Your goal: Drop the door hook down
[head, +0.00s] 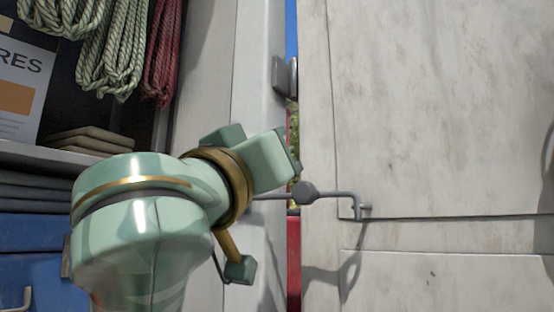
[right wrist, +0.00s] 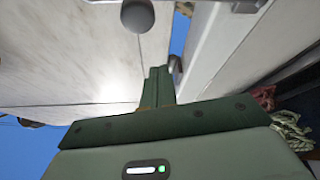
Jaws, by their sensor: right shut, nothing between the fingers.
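The door hook (head: 330,194) is a thin grey rod with a dark knob (head: 305,192). It runs roughly level from the pale frame across the gap to the white door (head: 430,110). Its bent right end meets a small eye on the door face; I cannot tell if it sits inside the eye. My right gripper (right wrist: 160,72) is shut and empty, just above and left of the knob in the head view, where the hand hides part of the rod. The knob shows at the top of the right wrist view (right wrist: 137,15). My left gripper is not in view.
Coiled ropes (head: 110,45) hang at the upper left over a shelf with folded items (head: 90,140). Blue boxes (head: 30,240) stand below. A grey block (head: 284,75) juts from the frame (head: 255,60) beside the narrow gap. The door front at right is clear.

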